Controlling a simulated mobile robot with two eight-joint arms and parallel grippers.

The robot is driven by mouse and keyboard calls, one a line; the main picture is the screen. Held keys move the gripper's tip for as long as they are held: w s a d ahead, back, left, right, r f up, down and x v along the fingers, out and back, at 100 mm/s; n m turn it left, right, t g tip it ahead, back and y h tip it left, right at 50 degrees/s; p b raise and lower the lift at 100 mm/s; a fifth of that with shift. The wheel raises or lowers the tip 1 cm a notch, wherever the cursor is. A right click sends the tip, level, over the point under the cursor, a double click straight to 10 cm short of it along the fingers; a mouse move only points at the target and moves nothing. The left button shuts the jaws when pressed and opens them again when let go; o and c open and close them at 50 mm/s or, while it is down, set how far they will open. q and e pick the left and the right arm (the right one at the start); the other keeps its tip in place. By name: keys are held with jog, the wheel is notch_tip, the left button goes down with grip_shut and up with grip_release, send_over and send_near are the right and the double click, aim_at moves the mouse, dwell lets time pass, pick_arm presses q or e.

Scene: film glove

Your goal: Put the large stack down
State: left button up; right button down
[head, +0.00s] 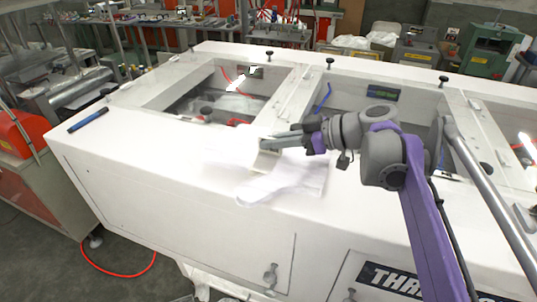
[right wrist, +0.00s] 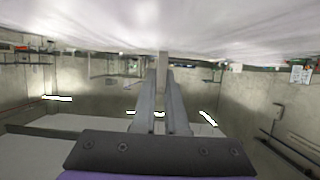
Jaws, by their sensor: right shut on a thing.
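My right gripper (head: 268,143) reaches in from the right over the front of the white machine top. It is shut on a pale piece that I take to be the large stack (head: 264,161); its outline blends into the bright white surface. In the right wrist view the fingers (right wrist: 163,75) are close together, and a broad white surface (right wrist: 160,30) spans the top of the picture. Whether the stack touches the machine top is unclear. A pale, blurred flat shape (head: 285,187) lies just in front of the gripper. My left gripper is out of view.
The white machine (head: 130,170) has recessed openings behind the gripper, with loose clear film (head: 228,103) in the left one. A dark blue bar (head: 88,120) lies at its left edge. Black knobs stand along the back. The top's left front is clear.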

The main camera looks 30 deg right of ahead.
aim_at(282, 153)
jog(key=shift+w+f, duration=0.1)
jog(key=shift+f, duration=1.85)
jog(key=shift+f, duration=0.15)
jog(key=c, duration=0.9)
grip_release()
jog(key=shift+c, duration=0.2)
jog(key=v, duration=1.2)
jog(key=shift+b, duration=0.4)
